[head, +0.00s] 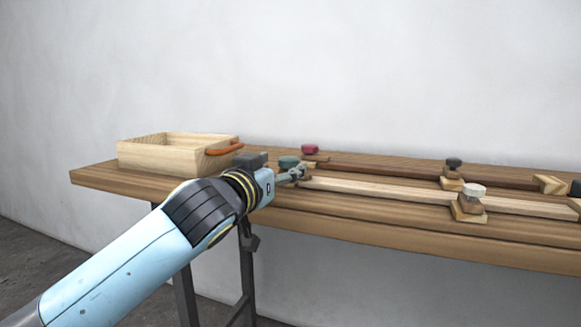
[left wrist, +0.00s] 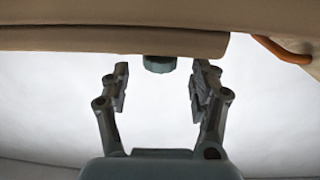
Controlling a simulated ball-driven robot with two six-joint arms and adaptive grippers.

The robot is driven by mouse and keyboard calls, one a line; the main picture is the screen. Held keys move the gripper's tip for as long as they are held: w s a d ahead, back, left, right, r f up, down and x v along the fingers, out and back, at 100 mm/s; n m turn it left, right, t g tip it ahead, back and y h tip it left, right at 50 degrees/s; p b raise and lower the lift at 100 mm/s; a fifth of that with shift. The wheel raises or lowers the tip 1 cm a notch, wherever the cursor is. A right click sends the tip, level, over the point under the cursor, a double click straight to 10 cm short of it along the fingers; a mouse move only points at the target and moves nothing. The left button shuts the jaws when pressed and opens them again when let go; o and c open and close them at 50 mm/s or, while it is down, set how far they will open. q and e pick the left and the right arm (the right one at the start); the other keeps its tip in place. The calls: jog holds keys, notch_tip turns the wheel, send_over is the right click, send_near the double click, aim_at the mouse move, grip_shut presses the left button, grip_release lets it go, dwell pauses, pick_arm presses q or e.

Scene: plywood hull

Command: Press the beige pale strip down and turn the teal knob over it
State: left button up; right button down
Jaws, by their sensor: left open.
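The beige pale strip (head: 380,191) lies along the front of the workbench, and its left end is hidden behind my gripper. The teal knob (head: 288,162) is near that left end, partly covered by my left gripper (head: 299,176). In the left wrist view the teal knob (left wrist: 160,64) shows between and just beyond the fingertips. My left gripper (left wrist: 159,82) is open there, with a gap on each side of the knob and no visible contact. I cannot tell whether the strip lies flat under the knob. My right gripper is in neither view.
A wooden box (head: 155,158) with an orange handle (head: 225,149) stands at the left on the workbench (head: 95,178). A darker strip (head: 385,173) runs behind. A red knob (head: 309,149), a black knob (head: 453,163) and a white knob (head: 474,190) stand on wooden blocks.

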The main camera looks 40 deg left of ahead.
aim_at(284, 166)
pick_arm(q)
jog(key=shift+w+a, duration=0.25)
jog(key=shift+w, duration=0.95)
jog(key=shift+w+a, duration=0.2)
jog(key=shift+w, duration=0.95)
jog(key=shift+c, duration=0.5)
